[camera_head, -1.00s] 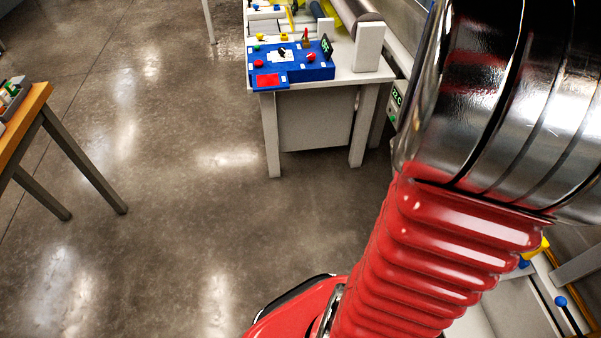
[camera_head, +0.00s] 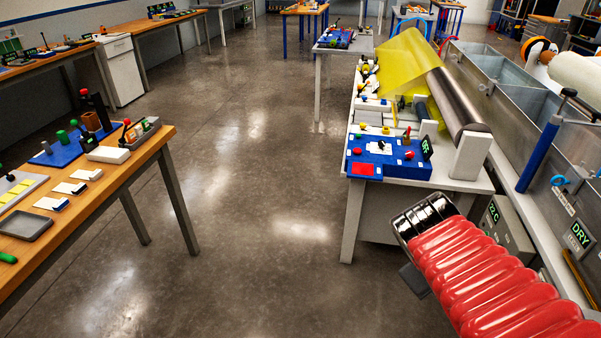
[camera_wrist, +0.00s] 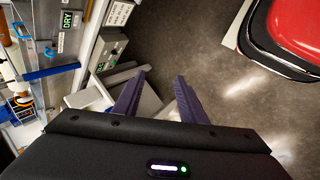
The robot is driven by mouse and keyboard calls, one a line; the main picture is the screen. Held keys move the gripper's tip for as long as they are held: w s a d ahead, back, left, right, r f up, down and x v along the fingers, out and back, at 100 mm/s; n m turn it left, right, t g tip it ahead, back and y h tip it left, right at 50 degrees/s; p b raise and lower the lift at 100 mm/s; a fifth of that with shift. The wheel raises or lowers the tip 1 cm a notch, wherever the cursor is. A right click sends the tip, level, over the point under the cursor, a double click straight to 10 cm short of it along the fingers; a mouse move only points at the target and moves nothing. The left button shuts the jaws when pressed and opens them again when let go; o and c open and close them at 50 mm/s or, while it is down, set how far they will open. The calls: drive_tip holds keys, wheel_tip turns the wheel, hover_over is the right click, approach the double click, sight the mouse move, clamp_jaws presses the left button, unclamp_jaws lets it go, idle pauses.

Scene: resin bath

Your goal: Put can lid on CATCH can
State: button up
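I cannot make out a can marked CATCH or a can lid in either view. My gripper (camera_wrist: 156,88) shows in the wrist view with its two dark purple fingers well apart. Nothing is between the fingers except the view of the floor and bench parts beyond. In the head view my red arm fills the lower right, and the gripper fingers cannot be clearly seen there.
A wooden bench (camera_head: 148,152) with trays and small parts stands at left. A blue control box (camera_head: 390,158) sits on a white bench at centre right, near a yellow sheet (camera_head: 398,62). A metal bath (camera_head: 515,88) with a DRY display (camera_head: 579,233) is at right. Floor between is open.

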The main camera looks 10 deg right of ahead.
drive_tip(key=w+a+r+m+t+y, duration=0.1)
drive_tip(key=a+r+y, duration=0.1)
drive_tip(key=a, duration=0.8)
drive_tip(key=w+a+r+m+t+y, duration=0.1)
drive_tip(key=a+y, duration=0.3)
drive_tip(key=a, duration=0.5)
drive_tip(key=shift+a+r+t, duration=0.4)
drive_tip(key=shift+r+t, duration=0.2)
drive_tip(key=shift+t, duration=0.2)
drive_tip(key=shift+w, duration=0.1)
